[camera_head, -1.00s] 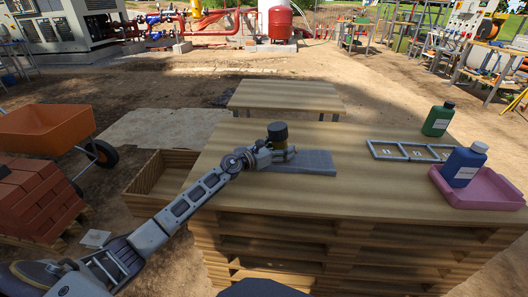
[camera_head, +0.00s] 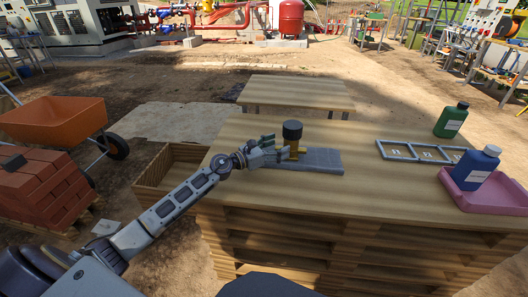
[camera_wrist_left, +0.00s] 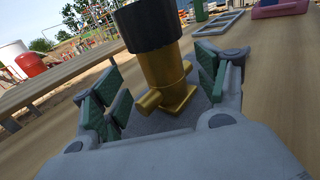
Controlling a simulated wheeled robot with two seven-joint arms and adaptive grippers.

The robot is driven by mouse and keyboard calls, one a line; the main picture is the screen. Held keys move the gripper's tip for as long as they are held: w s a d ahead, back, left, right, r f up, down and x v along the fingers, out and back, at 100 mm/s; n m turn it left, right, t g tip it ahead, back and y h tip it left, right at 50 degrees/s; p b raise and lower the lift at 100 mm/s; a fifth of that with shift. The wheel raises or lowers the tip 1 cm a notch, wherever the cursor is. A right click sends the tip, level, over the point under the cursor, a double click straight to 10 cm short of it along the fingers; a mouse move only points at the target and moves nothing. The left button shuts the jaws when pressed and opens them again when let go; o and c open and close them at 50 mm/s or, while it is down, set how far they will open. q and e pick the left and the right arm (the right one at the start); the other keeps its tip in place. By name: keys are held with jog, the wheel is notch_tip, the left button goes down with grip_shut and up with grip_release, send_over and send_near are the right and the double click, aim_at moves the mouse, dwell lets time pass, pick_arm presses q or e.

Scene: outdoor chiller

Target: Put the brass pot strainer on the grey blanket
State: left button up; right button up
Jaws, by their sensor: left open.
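The brass pot strainer (camera_head: 293,145), a brass body with a black cap, stands upright on the grey blanket (camera_head: 325,161) on the wooden table. My left gripper (camera_head: 279,148) is open, just left of the strainer. In the left wrist view the strainer (camera_wrist_left: 172,82) stands between and beyond the spread green-padded fingers (camera_wrist_left: 160,95), with a visible gap on each side. Part of the grey blanket (camera_wrist_left: 150,122) shows beneath it. My right gripper is not in view.
On the table's right are a grey divided frame (camera_head: 420,152), a green bottle (camera_head: 450,121), and a blue bottle (camera_head: 474,168) in a pink tray (camera_head: 500,198). An open wooden crate (camera_head: 150,178) is left of the table. The table's middle right is clear.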

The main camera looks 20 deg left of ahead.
pick_arm(q)
jog(key=shift+v, duration=2.8)
